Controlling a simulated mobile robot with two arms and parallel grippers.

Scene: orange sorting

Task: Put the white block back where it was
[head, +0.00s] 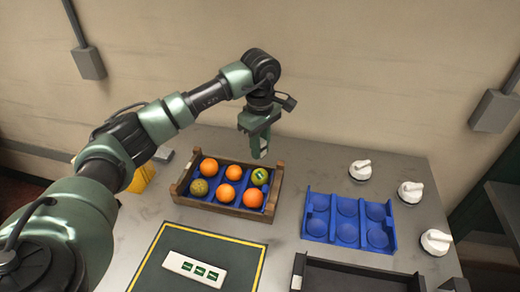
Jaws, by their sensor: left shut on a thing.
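My left gripper (260,147) is above the back right corner of the wooden crate, pointing down and shut on a small pale thing at its fingertips, which looks like the white block (263,153). The fingers hide most of it. A flat white piece with green marks (195,270) lies on the dark green, yellow-edged mat (213,240). My right gripper is not in view.
The wooden crate (222,209) holds several oranges, a brownish fruit (199,187) and a green-marked one (259,176). Right of it are an empty blue tray (347,207), a dark tray (355,273) and white knobbed things (410,191). A yellow thing (142,178) is behind my left arm.

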